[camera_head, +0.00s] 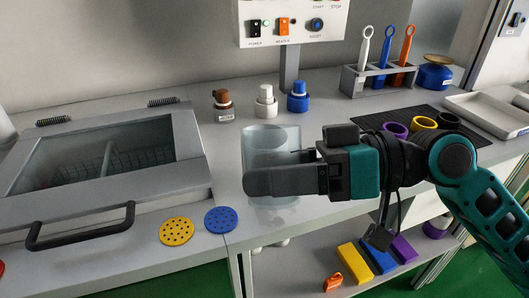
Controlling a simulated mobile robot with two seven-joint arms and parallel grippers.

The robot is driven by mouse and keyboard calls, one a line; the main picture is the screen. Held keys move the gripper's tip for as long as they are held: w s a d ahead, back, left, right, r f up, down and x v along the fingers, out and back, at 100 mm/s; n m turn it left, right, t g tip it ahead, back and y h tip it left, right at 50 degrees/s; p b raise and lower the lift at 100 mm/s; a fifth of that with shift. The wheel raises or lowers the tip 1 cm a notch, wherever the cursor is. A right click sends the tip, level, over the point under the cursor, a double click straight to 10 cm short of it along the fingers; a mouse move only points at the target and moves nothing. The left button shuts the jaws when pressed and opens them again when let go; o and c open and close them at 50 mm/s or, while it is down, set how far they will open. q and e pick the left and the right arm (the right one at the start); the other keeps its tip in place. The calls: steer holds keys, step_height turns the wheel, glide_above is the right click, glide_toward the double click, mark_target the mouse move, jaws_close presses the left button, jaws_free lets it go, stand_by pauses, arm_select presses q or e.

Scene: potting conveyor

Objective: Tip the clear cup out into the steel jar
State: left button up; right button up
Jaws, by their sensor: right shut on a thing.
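The clear cup (270,150) is a wide see-through vessel that looks upright, at the front of the grey worktop. My right gripper (262,172) reaches it from the right and is shut on it. One dark finger crosses the front of the cup and hides part of its lower half; the other finger is mostly hidden. I cannot make out any contents in the cup, nor whether its base touches the worktop. I do not see a steel jar that I can identify. My left gripper is out of view.
Brown, white and blue-capped bottles (265,103) stand behind the cup. A lidded unit with a handle (85,225) is at left, with yellow (177,231) and blue (221,219) perforated discs beside it. A tool rack (378,82) and coloured rings on a dark mat (375,121) are at right.

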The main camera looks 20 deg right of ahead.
mark_target(274, 202)
steer(key=f+b, duration=0.3)
steer(key=shift+s+a+n, duration=0.1)
steer(key=shift+s+n, duration=0.15)
steer(key=shift+n, duration=0.15)
steer(key=shift+s+f+b, duration=0.1)
steer(key=shift+f+b, duration=0.2)
steer(key=shift+b, duration=0.2)
steer(key=shift+s+r+n+t+p, duration=0.2)
steer(key=shift+s+n+t+p, duration=0.15)
steer(key=shift+n+p, duration=0.6)
steer(key=shift+s+a+p, duration=0.1)
steer(key=shift+p, duration=0.4)
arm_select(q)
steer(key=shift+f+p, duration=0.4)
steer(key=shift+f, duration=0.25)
arm_select(e)
steer(key=shift+s+f+n+y, duration=0.35)
steer(key=shift+f+n, duration=0.3)
steer(key=shift+n, duration=0.4)
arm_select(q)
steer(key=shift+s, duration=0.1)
arm_select(e)
steer(key=shift+s, duration=0.1)
